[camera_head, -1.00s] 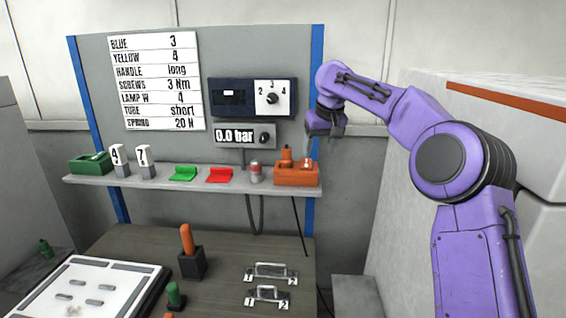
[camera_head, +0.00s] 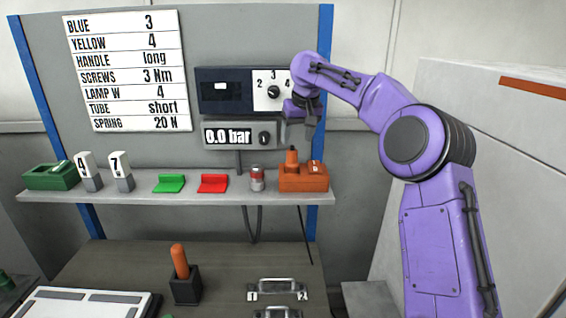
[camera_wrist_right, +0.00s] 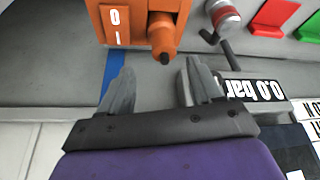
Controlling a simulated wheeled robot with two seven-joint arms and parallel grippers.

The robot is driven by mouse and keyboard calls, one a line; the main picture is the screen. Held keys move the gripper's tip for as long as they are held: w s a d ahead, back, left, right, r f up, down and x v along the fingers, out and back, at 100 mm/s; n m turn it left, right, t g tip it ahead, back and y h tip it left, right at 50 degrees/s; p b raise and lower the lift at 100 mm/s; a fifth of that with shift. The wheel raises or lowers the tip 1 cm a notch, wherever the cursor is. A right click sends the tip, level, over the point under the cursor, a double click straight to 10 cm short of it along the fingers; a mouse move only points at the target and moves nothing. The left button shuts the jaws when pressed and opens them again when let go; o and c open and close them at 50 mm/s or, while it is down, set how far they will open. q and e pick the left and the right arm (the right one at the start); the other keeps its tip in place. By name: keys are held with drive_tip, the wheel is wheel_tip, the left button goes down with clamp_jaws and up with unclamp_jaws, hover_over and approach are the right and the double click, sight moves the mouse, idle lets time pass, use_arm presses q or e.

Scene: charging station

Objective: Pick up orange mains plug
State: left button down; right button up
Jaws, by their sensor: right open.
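The orange mains plug (camera_head: 291,158) stands upright in the orange block (camera_head: 304,183) at the right end of the shelf. In the right wrist view the plug (camera_wrist_right: 163,36) shows its dark tip, beside the block's 0/I switch face (camera_wrist_right: 115,25). My right gripper (camera_head: 302,125) is above the plug and block, pointing down, apart from both. In the wrist view its two grey fingers (camera_wrist_right: 152,85) are open with nothing between them, and the plug lies just beyond the gap. My left gripper is out of view.
A red-capped grey cylinder (camera_head: 257,178) stands on the shelf (camera_head: 140,193) left of the block. Red (camera_head: 213,183) and green (camera_head: 169,183) pieces lie further left. The gauge box reading 0.0 bar (camera_head: 243,135) is on the panel behind, close to my gripper's left.

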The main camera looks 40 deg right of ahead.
sight(292, 150)
drive_tip(key=shift+w+d+f, duration=0.1)
drive_tip(key=shift+f, duration=0.6)
drive_tip(key=shift+s+d+f, duration=0.1)
drive_tip(key=shift+s+f, duration=0.1)
drive_tip(key=shift+f, duration=0.05)
drive_tip(key=shift+w+f+p, duration=0.55)
drive_tip(key=shift+f+p, duration=0.35)
drive_tip(key=w+f, duration=0.2)
drive_tip(key=f, duration=0.1)
drive_tip(key=shift+w+f, duration=0.15)
drive_tip(key=shift+w, duration=0.05)
drive_tip(key=shift+s+d, duration=0.15)
drive_tip(key=shift+s, duration=0.25)
drive_tip(key=shift+c, duration=0.3)
drive_tip(key=shift+s+r, duration=0.15)
drive_tip(key=shift+r, duration=0.05)
drive_tip(key=c, duration=1)
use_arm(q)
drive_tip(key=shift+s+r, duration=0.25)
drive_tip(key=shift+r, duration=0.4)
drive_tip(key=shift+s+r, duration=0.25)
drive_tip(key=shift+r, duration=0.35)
use_arm(e)
drive_tip(key=shift+w, duration=0.2)
drive_tip(key=shift+c, duration=0.3)
